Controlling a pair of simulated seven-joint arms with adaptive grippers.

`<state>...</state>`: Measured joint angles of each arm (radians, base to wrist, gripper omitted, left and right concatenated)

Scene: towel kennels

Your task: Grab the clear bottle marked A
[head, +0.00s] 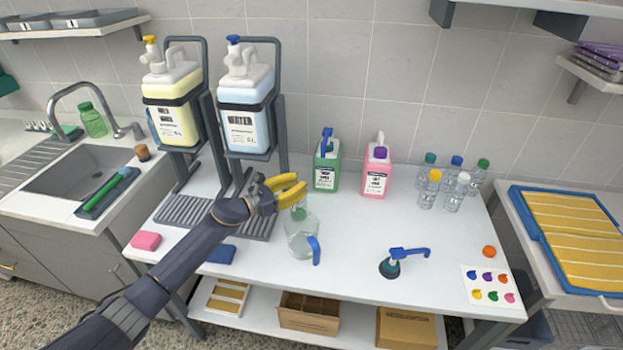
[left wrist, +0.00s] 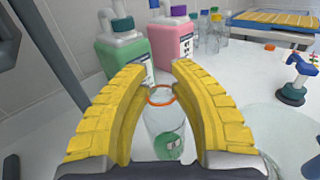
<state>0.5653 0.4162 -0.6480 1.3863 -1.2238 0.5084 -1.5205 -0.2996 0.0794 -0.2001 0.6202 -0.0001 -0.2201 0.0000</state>
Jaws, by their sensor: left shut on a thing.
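My left gripper (head: 290,190) is over the middle of the white table, with its yellow fingers shut on a small clear bottle (head: 298,213). In the left wrist view the clear bottle (left wrist: 165,125) stands between the two fingers (left wrist: 158,75), with an orange ring at its neck and a green mark low on its side. I cannot read a letter on that mark. In the head view the fingers cover the bottle's top, and a clear jug (head: 302,243) with a blue handle overlaps its lower part. My right gripper is not in view.
Several capped clear bottles (head: 450,190) stand at the back right. A green jug (head: 326,168) and a pink jug (head: 376,175) stand behind the gripper. A blue-handled pump (head: 392,264) is at front right. Two large dispensers (head: 245,110) stand left. The table's centre right is clear.

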